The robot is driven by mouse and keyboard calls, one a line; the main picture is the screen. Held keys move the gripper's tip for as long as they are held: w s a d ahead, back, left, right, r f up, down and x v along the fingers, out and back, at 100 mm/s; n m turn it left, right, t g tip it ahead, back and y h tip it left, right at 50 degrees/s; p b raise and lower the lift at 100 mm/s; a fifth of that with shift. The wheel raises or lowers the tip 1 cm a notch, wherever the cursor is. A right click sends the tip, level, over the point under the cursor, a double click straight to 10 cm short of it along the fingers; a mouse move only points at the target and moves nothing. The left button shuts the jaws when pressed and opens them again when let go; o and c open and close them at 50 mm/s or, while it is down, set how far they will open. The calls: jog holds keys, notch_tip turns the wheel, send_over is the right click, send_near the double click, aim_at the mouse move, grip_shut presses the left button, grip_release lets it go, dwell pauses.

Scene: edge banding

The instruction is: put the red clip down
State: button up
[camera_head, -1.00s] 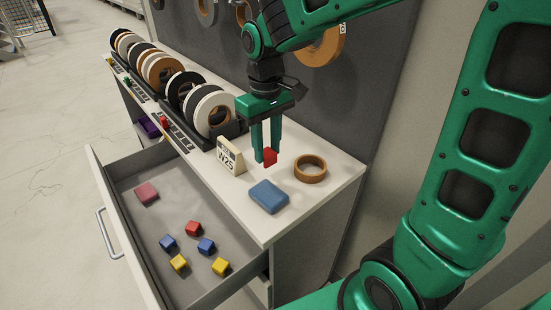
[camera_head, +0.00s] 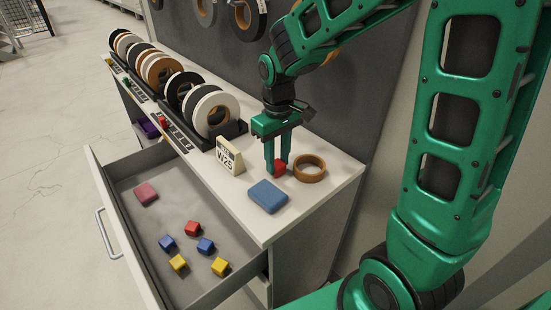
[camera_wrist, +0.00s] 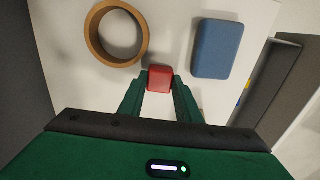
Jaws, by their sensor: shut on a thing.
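The red clip (camera_head: 280,168) is a small red block between the fingertips of my gripper (camera_head: 277,170). In the wrist view the red clip (camera_wrist: 160,78) sits between the two green fingers of my gripper (camera_wrist: 160,84), which are shut on it. It is over the white counter top (camera_head: 238,196), between the brown tape ring and the blue block. It is low, at or close to the counter surface; I cannot tell whether it touches.
The brown tape ring (camera_head: 310,169) lies close to the right of the clip. The blue block (camera_head: 268,196) lies in front, and a W25 sign (camera_head: 229,157) stands left. Tape rolls (camera_head: 216,113) fill the back left. An open drawer (camera_head: 128,187) holds several coloured blocks.

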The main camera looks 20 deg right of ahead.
aim_at(277, 164)
jog(key=shift+f, duration=0.1)
jog(key=o, duration=1)
notch_tip(277, 164, up, 12)
jog(key=s+d+f+m, duration=0.1)
jog(key=s+d+m, duration=0.4)
jog(key=s+d, duration=0.6)
jog(key=shift+s+d+f, duration=0.2)
jog(key=shift+d+f, duration=0.05)
jog(key=shift+d, duration=0.45)
jog(key=shift+o, duration=0.4)
jog(key=s+d+f+m, duration=0.2)
jog(key=s, duration=0.4)
jog(key=s+d+f+m, duration=0.2)
jog(key=s+m, duration=0.1)
jog(key=s, duration=0.3)
jog(key=shift+d, duration=0.35)
